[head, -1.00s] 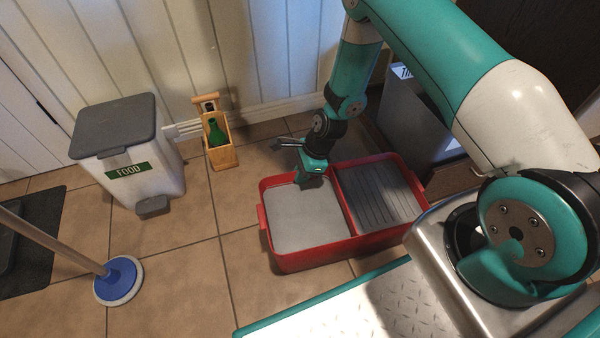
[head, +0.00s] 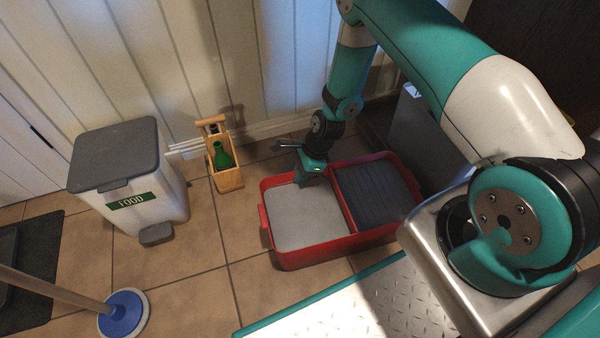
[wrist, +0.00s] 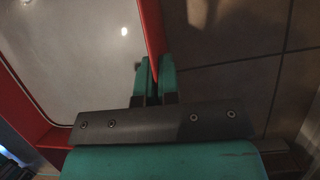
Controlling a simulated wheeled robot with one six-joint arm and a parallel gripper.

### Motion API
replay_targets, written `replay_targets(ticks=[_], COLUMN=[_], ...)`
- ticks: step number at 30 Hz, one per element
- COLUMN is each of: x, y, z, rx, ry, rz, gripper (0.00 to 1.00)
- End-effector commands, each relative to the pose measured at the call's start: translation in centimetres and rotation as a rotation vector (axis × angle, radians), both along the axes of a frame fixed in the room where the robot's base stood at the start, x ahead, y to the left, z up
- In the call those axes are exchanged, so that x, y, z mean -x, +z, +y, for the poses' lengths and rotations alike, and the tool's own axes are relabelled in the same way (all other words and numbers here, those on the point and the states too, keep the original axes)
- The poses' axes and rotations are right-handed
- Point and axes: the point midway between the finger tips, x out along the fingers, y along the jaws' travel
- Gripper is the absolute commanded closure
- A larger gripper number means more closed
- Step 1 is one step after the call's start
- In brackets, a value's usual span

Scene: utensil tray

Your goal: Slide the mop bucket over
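The mop bucket is a red two-part tub (head: 330,250) on the tiled floor. Its left part holds grey water, and its right part has a dark ribbed insert (head: 375,195). My gripper (head: 312,168) is low at the bucket's far wall. In the wrist view, the two green fingers of my gripper (wrist: 156,75) are close together, one on each side of the red wall (wrist: 151,30), shut on it. Grey water lies to the left of the wall there and tile floor to the right. The fingertips are partly dark.
A white food bin (head: 150,205) stands left and a wooden caddy with a green bottle (head: 227,178) stands near the panelled wall. A mop (head: 123,315) is at lower left. A grey box (head: 425,130) stands close to the bucket's right.

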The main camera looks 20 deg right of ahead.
Motion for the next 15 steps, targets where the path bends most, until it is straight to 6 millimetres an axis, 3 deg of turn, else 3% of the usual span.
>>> replay_targets(ticks=[14,15], x=[-0.29,-0.27], y=[0.06,0.06], z=[-0.8,-0.8], rx=[0.001,0.002], ry=[-0.012,-0.012], rz=[-0.009,-0.009], gripper=[1.0,0.9])
